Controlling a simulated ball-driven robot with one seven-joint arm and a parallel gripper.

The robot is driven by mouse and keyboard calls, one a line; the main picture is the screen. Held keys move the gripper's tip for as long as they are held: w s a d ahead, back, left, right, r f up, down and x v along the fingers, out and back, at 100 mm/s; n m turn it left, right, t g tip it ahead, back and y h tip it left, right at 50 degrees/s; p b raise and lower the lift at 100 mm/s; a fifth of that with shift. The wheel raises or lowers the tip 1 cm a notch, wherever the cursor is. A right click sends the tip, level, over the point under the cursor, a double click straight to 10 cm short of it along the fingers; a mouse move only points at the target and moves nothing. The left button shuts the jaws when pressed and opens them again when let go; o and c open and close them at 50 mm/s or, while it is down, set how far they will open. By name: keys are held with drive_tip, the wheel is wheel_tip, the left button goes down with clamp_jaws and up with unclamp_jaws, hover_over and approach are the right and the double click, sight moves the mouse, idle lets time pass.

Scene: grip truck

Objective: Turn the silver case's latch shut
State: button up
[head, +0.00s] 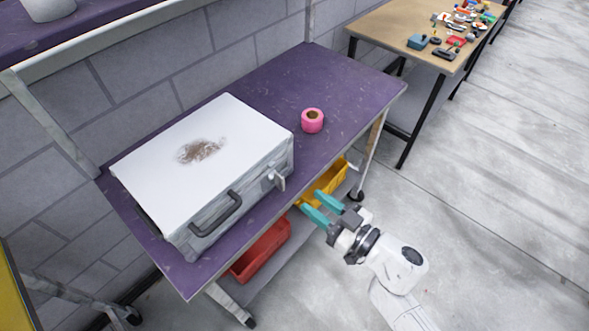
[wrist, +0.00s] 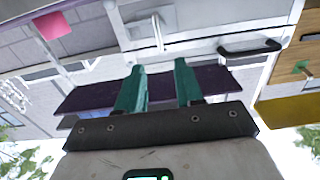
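The silver case (head: 205,160) lies closed on the purple cart top, with a brown smudge on its lid. Its latch (head: 276,180) is on the front face near the right end, with a small lever standing out from the plate. The latch also shows at the top of the wrist view (wrist: 157,32). A dark handle (head: 216,215) is left of it on the same face. My gripper (head: 309,203) has two teal fingers, apart and empty, in front of the cart's edge. It is right of and below the latch in the head view, not touching it.
A pink tape roll (head: 312,120) stands on the purple cart top (head: 345,85), right of the case. A red bin (head: 262,250) and a yellow bin (head: 325,183) sit on the lower shelf. A tan table (head: 385,35) with small items stands behind. Floor at right is clear.

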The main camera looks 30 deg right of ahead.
sight(284, 181)
drive_tip(key=x, duration=1)
drive_tip(key=shift+p, duration=0.35)
drive_tip(key=shift+s, duration=0.1)
drive_tip(key=shift+c, duration=0.2)
clamp_jaws()
